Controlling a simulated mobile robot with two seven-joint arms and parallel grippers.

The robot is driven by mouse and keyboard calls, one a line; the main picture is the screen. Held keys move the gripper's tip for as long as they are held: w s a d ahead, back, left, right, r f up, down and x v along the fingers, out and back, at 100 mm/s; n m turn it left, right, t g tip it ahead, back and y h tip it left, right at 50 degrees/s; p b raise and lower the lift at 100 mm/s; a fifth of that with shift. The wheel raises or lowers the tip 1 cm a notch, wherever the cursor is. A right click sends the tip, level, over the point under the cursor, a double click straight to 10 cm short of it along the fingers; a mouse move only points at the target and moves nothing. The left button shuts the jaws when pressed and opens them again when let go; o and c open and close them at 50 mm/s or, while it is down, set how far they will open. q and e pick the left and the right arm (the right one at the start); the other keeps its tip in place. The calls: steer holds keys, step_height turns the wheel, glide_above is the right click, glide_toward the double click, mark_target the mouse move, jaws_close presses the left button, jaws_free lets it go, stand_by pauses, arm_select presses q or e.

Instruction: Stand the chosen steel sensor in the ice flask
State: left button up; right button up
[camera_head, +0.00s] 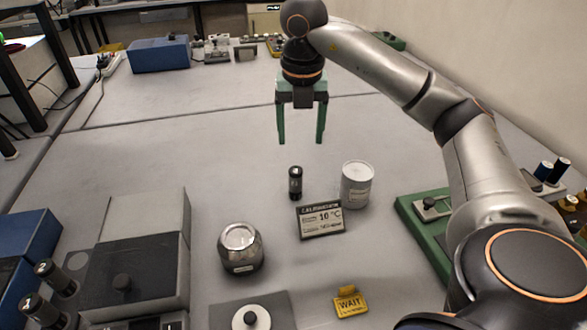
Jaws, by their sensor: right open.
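A rounded metallic vessel (241,248) with a shiny top stands left of the card; it may be the ice flask, but its contents are not clear. A small dark upright cylinder (295,183) stands behind the card, beside a white canister (357,184). I cannot tell which piece is the chosen steel sensor. My left gripper is not in view.
A grey block unit (140,250) and dark cylinders (56,276) are at lower left. A yellow "WAIT" tag (349,302) and a grey plate with a knob (251,317) lie in front. A green board (420,225) is at right.

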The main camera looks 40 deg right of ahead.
steer(key=b, duration=0.2)
glide_above(296, 170)
steer(key=s, duration=0.1)
step_height(296, 170, down, 6)
steer(key=shift+s+r, duration=0.1)
steer(key=shift+r, duration=0.05)
steer(key=shift+w+f+p, duration=0.1)
steer(key=shift+w+f, duration=0.1)
steer(key=shift+f, duration=0.9)
steer(key=shift+w+f+p, duration=0.1)
steer(key=shift+w+f, duration=0.15)
steer(key=shift+f, duration=0.8)
steer(key=shift+w+f+p, duration=0.1)
steer(key=shift+w+f, duration=0.1)
steer(key=shift+f, duration=0.9)
jaws_close()
